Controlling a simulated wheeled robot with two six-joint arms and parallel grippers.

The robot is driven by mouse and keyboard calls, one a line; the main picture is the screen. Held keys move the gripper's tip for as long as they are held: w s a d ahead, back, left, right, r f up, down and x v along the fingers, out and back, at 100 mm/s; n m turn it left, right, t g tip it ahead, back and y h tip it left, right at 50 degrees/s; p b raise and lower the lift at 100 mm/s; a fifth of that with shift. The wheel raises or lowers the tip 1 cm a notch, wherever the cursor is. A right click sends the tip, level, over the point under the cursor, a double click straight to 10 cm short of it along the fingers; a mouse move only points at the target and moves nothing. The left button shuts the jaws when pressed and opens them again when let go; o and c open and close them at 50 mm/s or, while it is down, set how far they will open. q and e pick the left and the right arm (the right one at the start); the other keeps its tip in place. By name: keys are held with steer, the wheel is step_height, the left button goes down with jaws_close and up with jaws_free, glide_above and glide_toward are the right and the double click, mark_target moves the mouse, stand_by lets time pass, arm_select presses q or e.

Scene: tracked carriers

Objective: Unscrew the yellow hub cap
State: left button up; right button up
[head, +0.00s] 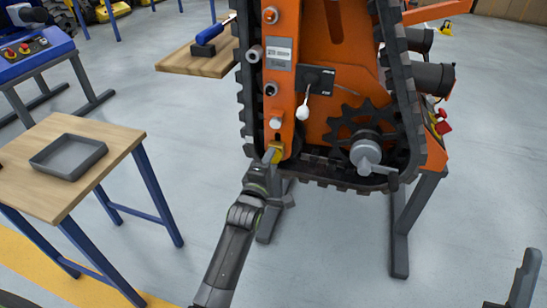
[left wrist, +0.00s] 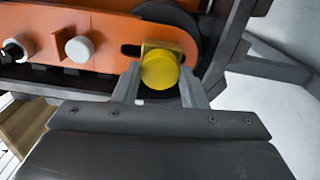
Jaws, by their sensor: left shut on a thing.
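The yellow hub cap (left wrist: 160,72) has a round face turned to the left wrist camera, with a brass-coloured block (left wrist: 163,46) right behind it. In the head view the yellow part (head: 277,150) sits at the lower left end of the orange tracked carrier (head: 283,100). My left gripper (left wrist: 160,88) is shut on the cap, one grey finger on each side. In the head view the left gripper (head: 268,160) partly hides the cap. Grey parts that look like my right gripper (head: 515,288) show at the lower right edge, cut off by the frame.
The black track (head: 245,100) runs round the carrier. A grey crank (head: 367,154) on the toothed wheel and a white-knobbed lever (head: 303,110) stick out nearby. A wooden table (head: 105,135) with a grey tray (head: 68,170) stands at left. The floor between is clear.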

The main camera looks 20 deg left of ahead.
arm_select(q)
steer(key=shift+n, duration=0.3)
steer(key=n, duration=0.9)
steer(key=shift+r+n+b, duration=0.1)
steer(key=shift+n+b, duration=0.2)
steer(key=o, duration=0.9)
steer(key=shift+c, duration=0.2)
